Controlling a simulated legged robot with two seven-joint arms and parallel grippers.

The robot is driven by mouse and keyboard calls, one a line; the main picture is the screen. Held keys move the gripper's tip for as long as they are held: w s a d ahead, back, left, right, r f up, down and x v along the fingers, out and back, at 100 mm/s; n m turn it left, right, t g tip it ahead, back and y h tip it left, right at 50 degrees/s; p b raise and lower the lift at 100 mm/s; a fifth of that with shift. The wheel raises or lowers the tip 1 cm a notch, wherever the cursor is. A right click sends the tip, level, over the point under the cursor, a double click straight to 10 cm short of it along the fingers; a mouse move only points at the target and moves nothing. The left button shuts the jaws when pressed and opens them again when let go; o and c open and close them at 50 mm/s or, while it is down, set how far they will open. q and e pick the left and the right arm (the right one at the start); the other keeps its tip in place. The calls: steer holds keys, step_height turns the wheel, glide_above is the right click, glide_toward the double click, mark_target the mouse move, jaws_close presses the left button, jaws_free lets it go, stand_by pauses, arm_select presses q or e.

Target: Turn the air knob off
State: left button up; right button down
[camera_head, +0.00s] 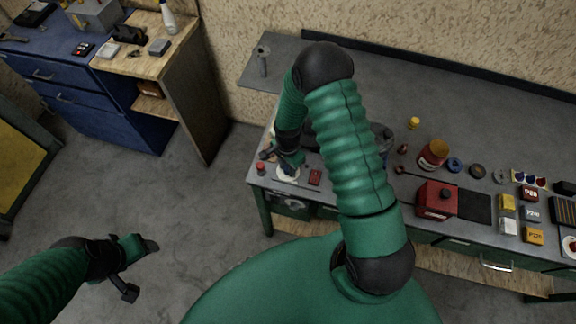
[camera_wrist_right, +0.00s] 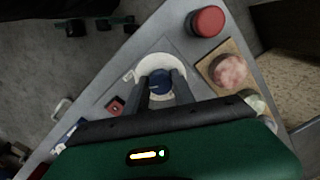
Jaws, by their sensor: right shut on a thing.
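The air knob, a blue round knob (camera_wrist_right: 160,83), sits on a white round base (camera_wrist_right: 148,66) on the grey bench. In the head view the white base (camera_head: 287,174) shows at the bench's left front corner. My right gripper (camera_head: 287,168) is over it, pointing down. In the right wrist view my right gripper's two dark fingers (camera_wrist_right: 161,82) are on either side of the blue knob, shut on it. The knob's marking cannot be read. My left gripper (camera_head: 146,268) is open and empty above the floor, away from the bench.
A red round button (camera_wrist_right: 207,21) and a wooden board (camera_wrist_right: 216,64) with a pinkish round thing lie beside the knob. A small red block (camera_head: 315,177) is on the other side. Jars, a red box (camera_head: 437,200) and small boxes fill the bench's right. A blue cabinet (camera_head: 110,120) stands left.

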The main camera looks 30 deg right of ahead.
steer(key=shift+w+r+n, duration=0.1)
steer(key=shift+w+n, duration=0.1)
steer(key=shift+n, duration=0.1)
steer(key=n, duration=0.3)
steer(key=shift+d+b, duration=0.2)
steer(key=shift+b, duration=0.15)
steer(key=n, duration=0.2)
steer(key=shift+w+n, duration=0.1)
steer(key=shift+n, duration=0.2)
steer(key=n, duration=0.3)
steer(key=shift+r+n+b, duration=0.1)
steer(key=shift+n+b, duration=0.2)
steer(key=shift+b, duration=0.05)
steer(key=n, duration=0.3)
steer(key=shift+n, duration=0.3)
steer(key=n, duration=0.5)
steer(key=shift+n, duration=0.3)
steer(key=n, duration=0.4)
steer(key=shift+n+p, duration=0.35)
steer(key=shift+n, duration=0.05)
